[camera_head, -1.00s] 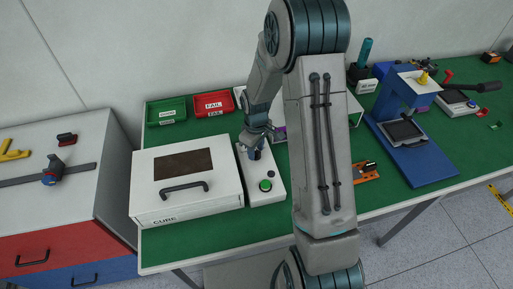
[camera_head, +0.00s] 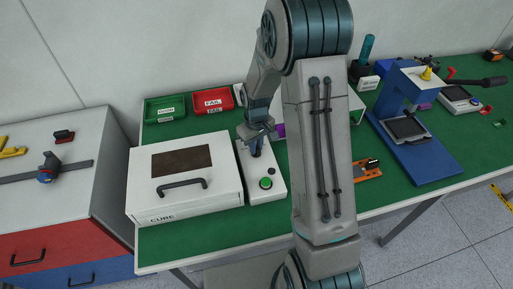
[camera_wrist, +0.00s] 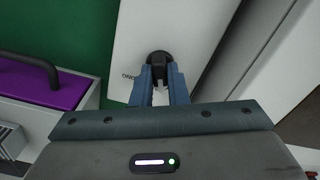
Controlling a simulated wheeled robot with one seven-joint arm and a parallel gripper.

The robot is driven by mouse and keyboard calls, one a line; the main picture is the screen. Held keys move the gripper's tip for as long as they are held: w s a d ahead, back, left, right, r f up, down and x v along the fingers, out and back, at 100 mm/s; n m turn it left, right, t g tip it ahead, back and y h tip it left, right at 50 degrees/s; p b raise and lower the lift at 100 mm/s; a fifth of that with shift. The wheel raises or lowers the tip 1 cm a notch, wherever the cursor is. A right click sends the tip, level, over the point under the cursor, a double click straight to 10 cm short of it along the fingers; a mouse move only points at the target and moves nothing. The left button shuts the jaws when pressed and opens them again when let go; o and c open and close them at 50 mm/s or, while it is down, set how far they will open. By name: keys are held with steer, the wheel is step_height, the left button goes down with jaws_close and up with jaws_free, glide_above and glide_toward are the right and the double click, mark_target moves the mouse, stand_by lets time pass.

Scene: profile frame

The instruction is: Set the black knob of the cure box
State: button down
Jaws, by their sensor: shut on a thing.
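The cure box (camera_head: 145,192) is a white box with a dark window and a black handle on top, standing left of my arm. Its narrow white control panel (camera_head: 266,195) is along its right side, with a green button (camera_head: 267,183) at the near end. My gripper (camera_head: 257,150) points down over the panel's middle. In the wrist view my gripper (camera_wrist: 161,76) has its two blue fingers shut on the black knob (camera_wrist: 159,58). The knob's top edge shows past the fingertips; the rest is partly hidden. Small lettering beside it is only partly readable.
Green (camera_head: 165,108) and red (camera_head: 212,99) trays stand behind the cure box. A purple-topped piece with a black handle (camera_wrist: 32,68) is beside the panel. A blue press (camera_head: 420,150) stands at right.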

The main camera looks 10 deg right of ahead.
steer(key=m+b, duration=0.2)
steer(key=m, duration=0.4)
steer(key=shift+m+b, duration=0.3)
steer(key=shift+b, duration=0.1)
steer(key=m, duration=0.6)
steer(key=shift+b, duration=0.3)
steer(key=c, duration=1.4)
jaws_free()
steer(key=shift+c, duration=0.2)
steer(key=shift+r, duration=0.1)
step_height(320, 180, up, 14)
steer(key=shift+f, duration=0.2)
